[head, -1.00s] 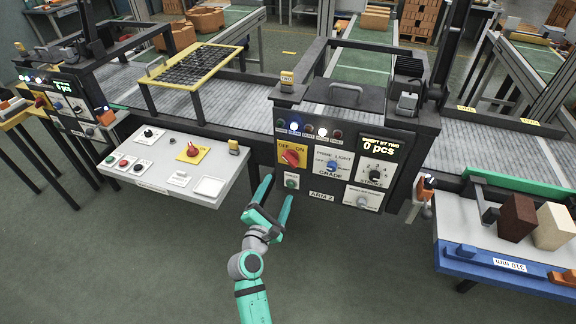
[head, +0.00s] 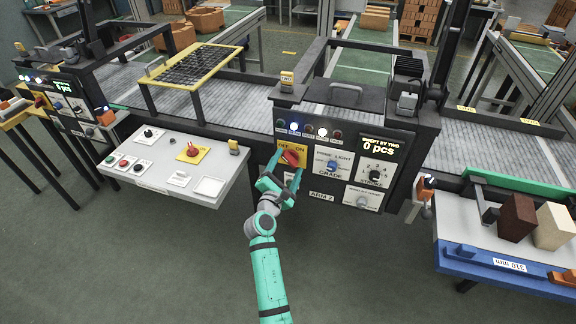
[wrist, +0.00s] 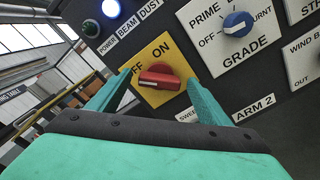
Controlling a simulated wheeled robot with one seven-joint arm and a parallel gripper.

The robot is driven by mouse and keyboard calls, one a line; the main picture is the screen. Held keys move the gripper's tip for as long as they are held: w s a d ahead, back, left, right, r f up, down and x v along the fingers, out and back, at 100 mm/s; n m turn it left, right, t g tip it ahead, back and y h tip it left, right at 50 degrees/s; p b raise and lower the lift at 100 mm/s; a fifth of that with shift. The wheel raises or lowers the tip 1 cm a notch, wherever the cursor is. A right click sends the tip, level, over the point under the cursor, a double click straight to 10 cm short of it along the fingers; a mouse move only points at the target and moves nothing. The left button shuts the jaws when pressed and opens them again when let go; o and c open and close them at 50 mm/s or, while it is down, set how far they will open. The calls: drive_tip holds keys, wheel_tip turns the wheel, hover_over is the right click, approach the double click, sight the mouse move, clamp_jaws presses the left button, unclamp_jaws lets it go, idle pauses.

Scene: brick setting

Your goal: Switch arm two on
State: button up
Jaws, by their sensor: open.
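The red rotary switch (head: 291,157) sits on a yellow OFF/ON plate on the dark panel labelled ARM 2. It also shows in the wrist view (wrist: 157,79), where one end of its bar lies near OFF. My gripper (head: 287,170) is in front of the plate, pointing up at it. In the wrist view my gripper (wrist: 157,88) is open, with one finger on each side of the switch and gaps visible between fingers and switch. The ARM 2 label (head: 322,195) is to the right below. The gripper partly hides the lower plate.
A blue GRADE knob (head: 332,166) and a black knob (head: 375,174) are to the right on the panel. A grey control desk (head: 150,185) with another red switch (head: 192,151) juts out on the left. The floor in front is clear.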

drive_tip(key=shift+w, duration=0.1)
drive_tip(key=c, duration=1)
drive_tip(key=shift+c, duration=0.2)
drive_tip(key=shift+m, duration=0.3)
drive_tip(key=m, duration=0.4)
drive_tip(key=shift+f, duration=0.15)
drive_tip(key=m, duration=0.5)
drive_tip(key=shift+f, duration=0.1)
drive_tip(key=m, duration=0.4)
drive_tip(key=shift+f, duration=0.1)
drive_tip(key=shift+f+m, duration=0.1)
drive_tip(key=shift+m, duration=2)
